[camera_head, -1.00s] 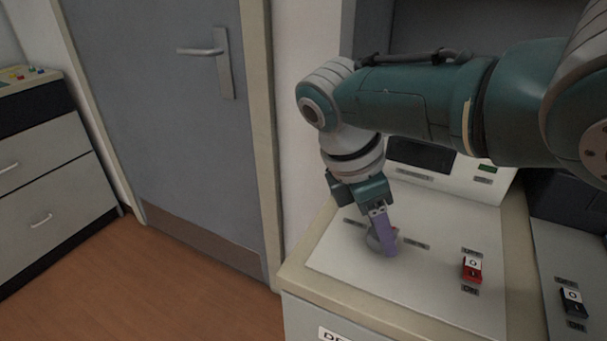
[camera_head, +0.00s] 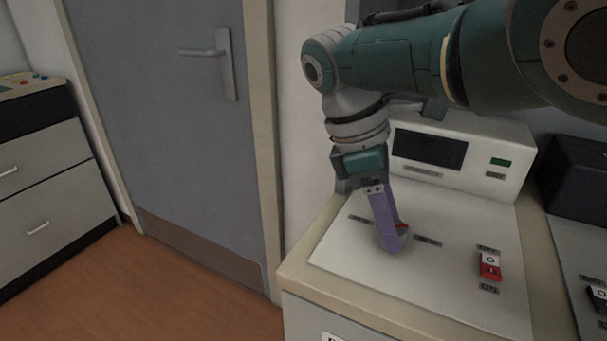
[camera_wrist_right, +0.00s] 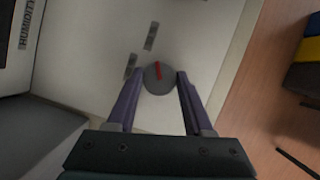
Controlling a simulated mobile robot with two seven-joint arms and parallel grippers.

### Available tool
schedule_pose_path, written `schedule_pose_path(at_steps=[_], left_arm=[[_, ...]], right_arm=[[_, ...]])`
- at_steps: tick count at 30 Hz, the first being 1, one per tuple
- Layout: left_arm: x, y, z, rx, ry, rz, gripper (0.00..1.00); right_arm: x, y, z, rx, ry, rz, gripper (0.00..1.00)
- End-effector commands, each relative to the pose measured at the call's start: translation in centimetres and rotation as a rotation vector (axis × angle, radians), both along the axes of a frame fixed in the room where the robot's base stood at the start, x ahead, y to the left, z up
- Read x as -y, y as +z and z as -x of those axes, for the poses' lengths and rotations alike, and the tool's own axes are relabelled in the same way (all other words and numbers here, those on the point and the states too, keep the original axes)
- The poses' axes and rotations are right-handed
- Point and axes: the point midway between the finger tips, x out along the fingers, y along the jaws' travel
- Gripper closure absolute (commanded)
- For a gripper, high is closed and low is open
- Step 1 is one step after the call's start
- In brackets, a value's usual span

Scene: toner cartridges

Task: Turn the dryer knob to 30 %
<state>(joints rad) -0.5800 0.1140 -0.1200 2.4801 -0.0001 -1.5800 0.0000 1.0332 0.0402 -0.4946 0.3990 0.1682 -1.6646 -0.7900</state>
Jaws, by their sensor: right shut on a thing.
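The dryer knob (camera_head: 403,231) is a small round grey knob on the white top panel of the dryer (camera_head: 450,218). A finger partly hides it in the head view. In the right wrist view the knob (camera_wrist_right: 158,84) shows a red pointer line, roughly along the picture's vertical with a slight tilt. My right gripper (camera_head: 391,244) points down at the panel with its purple fingers around the knob. In the right wrist view the two fingers of the right gripper (camera_wrist_right: 160,76) are shut on the knob from both sides. My left gripper is not in view.
A red rocker switch (camera_head: 490,265) sits right of the knob. A raised housing with a dark display (camera_head: 430,148) and a small green display (camera_head: 501,162) stands behind. A black box (camera_head: 580,180) is at the right. A grey door (camera_head: 165,120) and drawers (camera_head: 45,180) are left.

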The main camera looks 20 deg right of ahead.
Motion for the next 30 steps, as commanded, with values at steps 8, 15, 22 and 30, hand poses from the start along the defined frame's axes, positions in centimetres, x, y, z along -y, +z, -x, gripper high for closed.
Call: schedule_pose_path(at_steps=[8,15,22,30], left_arm=[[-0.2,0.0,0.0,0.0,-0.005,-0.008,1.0],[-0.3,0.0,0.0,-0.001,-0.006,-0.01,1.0],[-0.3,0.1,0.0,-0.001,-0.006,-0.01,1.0],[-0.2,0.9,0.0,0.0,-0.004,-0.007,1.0]], right_arm=[[0.1,0.0,0.1,-0.002,-0.001,0.001,0.39],[0.0,0.0,0.0,-0.001,0.0,0.001,0.18],[-0.1,0.2,-0.1,0.001,0.0,0.001,0.18],[-1.5,4.4,-1.1,0.005,0.002,0.0,0.18]])
